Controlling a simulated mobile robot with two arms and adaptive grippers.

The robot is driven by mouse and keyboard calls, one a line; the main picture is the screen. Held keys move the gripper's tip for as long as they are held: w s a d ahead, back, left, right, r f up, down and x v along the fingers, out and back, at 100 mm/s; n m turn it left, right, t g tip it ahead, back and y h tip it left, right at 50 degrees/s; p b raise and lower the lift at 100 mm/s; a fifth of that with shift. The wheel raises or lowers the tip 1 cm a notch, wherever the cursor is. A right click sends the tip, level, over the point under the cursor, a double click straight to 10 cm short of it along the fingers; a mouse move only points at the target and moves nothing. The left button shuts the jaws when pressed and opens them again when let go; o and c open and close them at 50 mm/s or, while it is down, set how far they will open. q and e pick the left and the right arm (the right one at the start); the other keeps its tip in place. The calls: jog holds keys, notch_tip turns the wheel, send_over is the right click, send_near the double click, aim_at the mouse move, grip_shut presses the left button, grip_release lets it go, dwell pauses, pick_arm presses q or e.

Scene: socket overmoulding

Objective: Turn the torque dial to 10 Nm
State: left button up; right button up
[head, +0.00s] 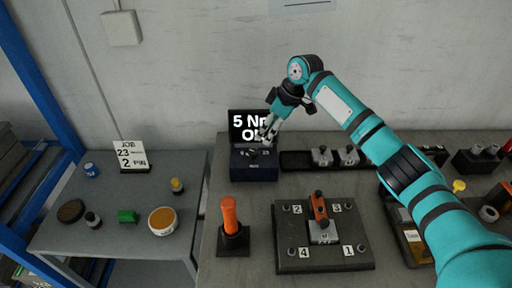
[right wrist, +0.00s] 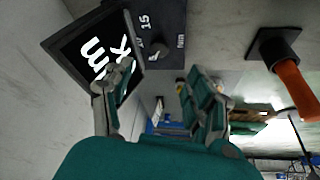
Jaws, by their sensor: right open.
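The torque controller (head: 253,172) is a dark blue box at the back left of the workbench, with a black screen (head: 240,119) behind its dial panel. The screen shows "5 N…" and "O…" in white, partly covered by my right gripper. The dial (right wrist: 158,50) is a small knob among printed numbers, with "15" and "Nm" readable in the right wrist view. My right gripper (head: 264,138) is open and empty, in front of the screen and just above the dial panel. In the right wrist view its fingers (right wrist: 160,85) are spread apart. My left gripper is not in view.
An orange-handled tool (head: 230,215) stands in a black holder in front of the controller. A fixture plate (head: 290,258) with numbered labels lies to its right. A black tray (head: 296,160) is right of the controller. A side table (head: 110,237) with a card reading "JOB 23" stands left.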

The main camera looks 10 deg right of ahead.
aim_at(254, 151)
jog(key=p+x, duration=0.1)
jog(key=x, duration=0.9)
jog(key=shift+w+a+f, duration=0.1)
jog(key=shift+f, duration=0.2)
jog(key=shift+r, duration=0.1)
jog(key=c, duration=1.1)
